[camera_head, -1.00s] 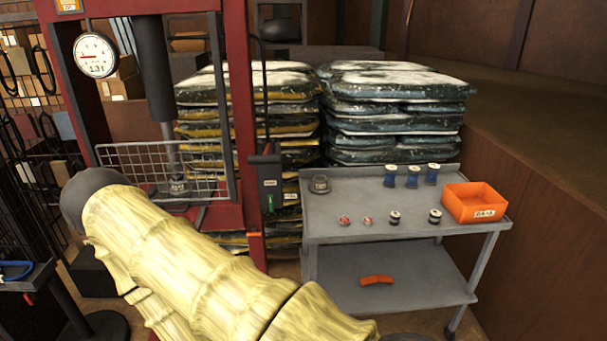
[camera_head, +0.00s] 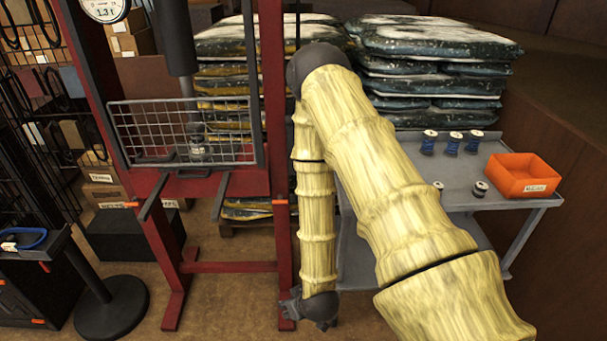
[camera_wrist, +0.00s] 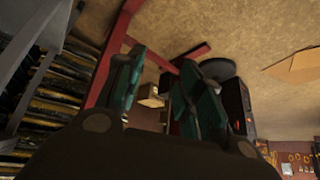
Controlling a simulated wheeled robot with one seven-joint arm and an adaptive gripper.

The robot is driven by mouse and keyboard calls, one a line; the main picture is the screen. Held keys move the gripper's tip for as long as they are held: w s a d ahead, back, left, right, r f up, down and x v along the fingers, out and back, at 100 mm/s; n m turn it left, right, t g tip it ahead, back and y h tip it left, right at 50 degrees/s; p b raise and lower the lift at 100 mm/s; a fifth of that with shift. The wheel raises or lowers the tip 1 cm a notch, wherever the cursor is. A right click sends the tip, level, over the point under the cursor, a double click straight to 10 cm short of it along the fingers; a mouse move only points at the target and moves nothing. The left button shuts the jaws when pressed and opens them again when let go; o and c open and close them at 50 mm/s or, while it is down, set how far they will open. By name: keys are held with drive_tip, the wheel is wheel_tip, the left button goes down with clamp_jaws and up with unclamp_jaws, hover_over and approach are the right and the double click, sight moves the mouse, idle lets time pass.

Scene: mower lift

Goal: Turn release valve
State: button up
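The red press frame (camera_head: 272,110) stands left of centre in the head view, with a wire guard (camera_head: 180,130) and a dark cylinder. The release valve is not visible now; my raised arm covers the area right of the right post, where a dark unit with a green label showed earlier. My forearm hangs down beside that post. My gripper (camera_wrist: 162,62) is open and empty in the wrist view, its two teal-padded fingers apart. Red frame legs and floor show beyond them. In the head view the dark end of my arm is low, near the post's foot.
A grey cart (camera_head: 525,200) with an orange bin (camera_head: 523,176) and several blue spools stands at right, partly behind my arm. Stacked bags (camera_head: 432,70) are behind. A black round base (camera_head: 112,308) stands at lower left. Floor between it and the press is bare.

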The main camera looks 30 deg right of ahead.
drive_tip(key=w+d+r+m+t+h+b, duration=0.1)
drive_tip(key=w+d+r+t+b, duration=0.15)
drive_tip(key=w+d+r, duration=0.4)
drive_tip(key=w+d+r+t+h+b, duration=0.1)
drive_tip(key=w+d+r+t+b, duration=0.2)
drive_tip(key=w, duration=0.6)
drive_tip(key=w+d+r+m+t+h+b, duration=0.2)
drive_tip(key=w+d+r+t+h, duration=0.35)
drive_tip(key=d+r, duration=0.6)
drive_tip(key=shift+g+y, duration=0.3)
drive_tip(key=shift+y, duration=0.25)
drive_tip(key=x, duration=0.3)
drive_tip(key=p+x, duration=0.1)
drive_tip(key=x, duration=0.3)
drive_tip(key=p+x, duration=0.1)
drive_tip(key=x, duration=0.2)
drive_tip(key=shift+w+a, duration=0.25)
drive_tip(key=shift+w, duration=0.25)
clamp_jaws()
